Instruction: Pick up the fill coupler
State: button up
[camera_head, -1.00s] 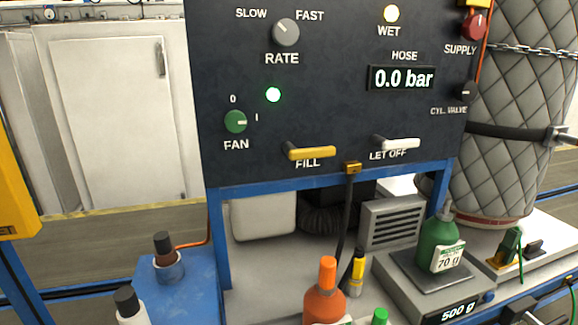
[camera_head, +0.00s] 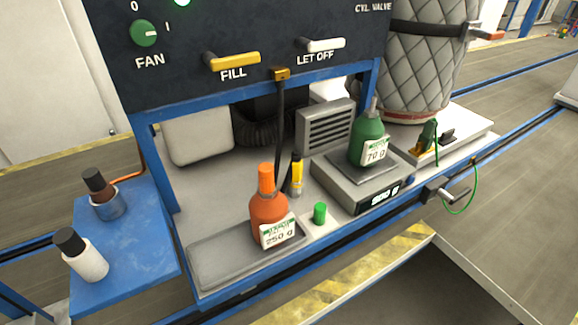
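What looks like the fill coupler, a yellow body with a black top (camera_head: 297,173), stands upright on the bench just behind and right of the orange bottle (camera_head: 267,208). A black hose (camera_head: 280,115) hangs from a brass fitting (camera_head: 281,74) under the panel and runs down close to the coupler. Its lower end is partly hidden behind the orange bottle, so I cannot tell how it joins. My gripper is not in view.
The orange bottle, marked 250 g, stands on a grey tray (camera_head: 212,266). A green cap (camera_head: 320,213) sits to its right. A green bottle (camera_head: 367,142) stands on the scale (camera_head: 340,182). The dark panel with yellow FILL handle (camera_head: 232,62) overhangs the bench. A blue side shelf (camera_head: 135,235) holds two bottles.

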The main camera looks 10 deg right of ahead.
aim_at(295, 182)
jog(key=l+u, duration=0.1)
jog(key=u, duration=0.55)
jog(key=l+u, duration=0.45)
jog(key=l, duration=0.25)
jog(key=l+u, duration=0.45)
jog(key=l, duration=0.25)
